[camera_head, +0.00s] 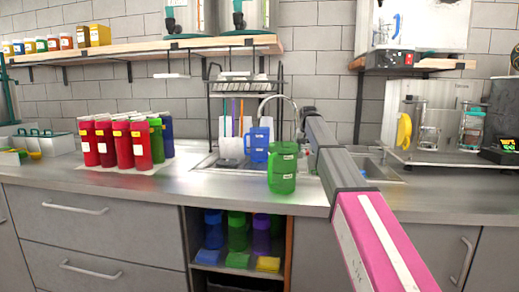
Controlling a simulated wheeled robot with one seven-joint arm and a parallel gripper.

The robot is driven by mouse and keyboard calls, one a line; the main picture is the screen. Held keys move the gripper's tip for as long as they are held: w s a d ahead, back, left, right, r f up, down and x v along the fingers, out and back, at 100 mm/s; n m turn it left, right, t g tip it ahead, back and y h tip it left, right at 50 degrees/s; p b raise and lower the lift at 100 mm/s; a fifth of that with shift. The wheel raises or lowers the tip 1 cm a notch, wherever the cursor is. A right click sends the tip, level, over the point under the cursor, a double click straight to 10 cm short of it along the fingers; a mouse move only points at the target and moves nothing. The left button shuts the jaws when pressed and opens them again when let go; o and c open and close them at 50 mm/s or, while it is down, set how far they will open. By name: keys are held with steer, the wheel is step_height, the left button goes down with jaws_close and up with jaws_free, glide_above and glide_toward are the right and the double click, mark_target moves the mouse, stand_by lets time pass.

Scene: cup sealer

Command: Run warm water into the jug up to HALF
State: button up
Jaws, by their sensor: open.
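A blue jug (259,146) stands at the sink, below or just beside the curved tap (279,98). Its handle is on the left. A green jug (282,170) with a small pale label stands in front of it, nearer the counter's front edge. I cannot see the water level in either jug, nor any running water. My arm reaches from the lower right to the right side of the tap. Its far end is beside the tap, right of and above the green jug. My gripper's fingers do not show; they seem hidden behind the arm. The tap's base is partly covered.
Several red, green and blue bottles (117,143) stand on the left counter. A black rack (245,88) rises behind the sink (371,166). An open shelf below holds coloured containers (238,229). A platform with glass jars (471,131) is at right. The counter's front left is clear.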

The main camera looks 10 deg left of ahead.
steer(key=shift+w+v, duration=0.25)
steer(key=shift+v, duration=0.85)
steer(key=shift+w+v, duration=0.25)
steer(key=shift+v, duration=0.8)
steer(key=shift+w+v, duration=0.3)
steer(key=shift+v, duration=0.8)
steer(key=shift+r, duration=0.15)
